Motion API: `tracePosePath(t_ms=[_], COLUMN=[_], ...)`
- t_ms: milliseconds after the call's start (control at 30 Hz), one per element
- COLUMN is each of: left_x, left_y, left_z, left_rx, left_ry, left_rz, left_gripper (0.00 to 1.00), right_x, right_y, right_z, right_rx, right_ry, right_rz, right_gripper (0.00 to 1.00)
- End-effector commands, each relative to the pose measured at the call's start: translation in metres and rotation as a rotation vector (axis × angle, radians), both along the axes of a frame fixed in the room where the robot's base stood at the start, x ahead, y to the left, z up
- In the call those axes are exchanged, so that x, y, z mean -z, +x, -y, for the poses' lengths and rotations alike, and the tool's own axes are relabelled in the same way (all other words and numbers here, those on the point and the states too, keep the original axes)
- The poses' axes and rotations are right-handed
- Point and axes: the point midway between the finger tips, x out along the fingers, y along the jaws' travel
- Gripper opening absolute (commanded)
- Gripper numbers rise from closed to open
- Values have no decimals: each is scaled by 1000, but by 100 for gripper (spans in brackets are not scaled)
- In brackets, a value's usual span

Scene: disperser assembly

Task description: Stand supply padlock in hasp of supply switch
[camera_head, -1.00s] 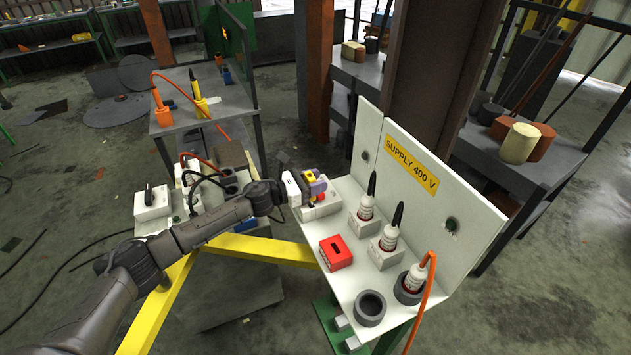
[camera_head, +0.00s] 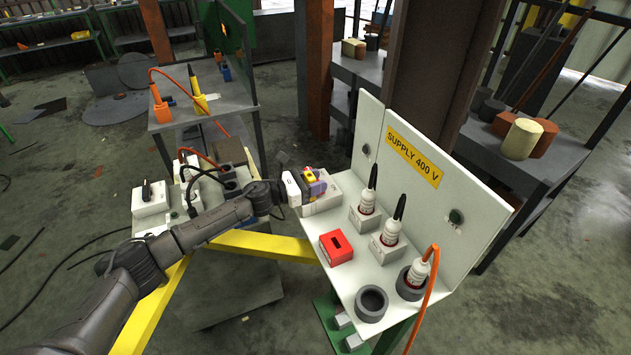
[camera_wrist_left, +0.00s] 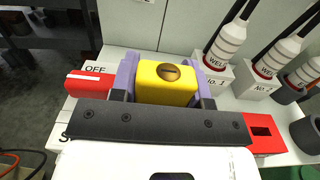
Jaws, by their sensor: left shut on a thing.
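The yellow supply padlock (camera_wrist_left: 166,82) shows in the left wrist view with a dark round spot on its top face. My left gripper (camera_wrist_left: 168,84) is shut on it, with a purple finger on each side. In the head view my left gripper (camera_head: 313,184) holds the padlock (camera_head: 308,175) at the left end of the white supply board. The supply switch (camera_head: 335,186) is a pale box there, partly hidden behind the gripper. Its red handle (camera_wrist_left: 88,84) lies beside the OFF label, left of the padlock. The hasp and shackle are hidden, so I cannot tell whether they touch.
A red slotted box (camera_head: 336,247) stands on the supply board shelf (camera_head: 347,283), near white plugs (camera_head: 367,201) in numbered holders. An empty dark ring holder (camera_head: 371,302) sits at the front. The "SUPPLY 400 V" back panel (camera_head: 440,202) rises behind. A grey table (camera_head: 215,113) stands back left.

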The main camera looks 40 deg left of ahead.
Motion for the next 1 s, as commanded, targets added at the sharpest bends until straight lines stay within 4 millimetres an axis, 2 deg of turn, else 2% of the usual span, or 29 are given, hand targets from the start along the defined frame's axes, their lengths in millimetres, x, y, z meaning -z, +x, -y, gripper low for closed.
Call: tracePosePath(t_ms=[500,533,833,1000], left_x=[6,7,7,8], left_y=[0,0,0,0], left_z=[0,0,0,-1], left_rx=[-1,-1,-2,-2], left_ry=[0,1,1,1], left_rz=[-1,-2,-3,-5], left_gripper=[15,44,72,72], right_x=[5,5,5,6], right_y=[0,0,0,0], right_z=[-3,-3,-2,0], right_rx=[5,6,4,1], right_ry=[9,8,7,0], right_rz=[0,0,0,0], right_gripper=[43,43,43,43])
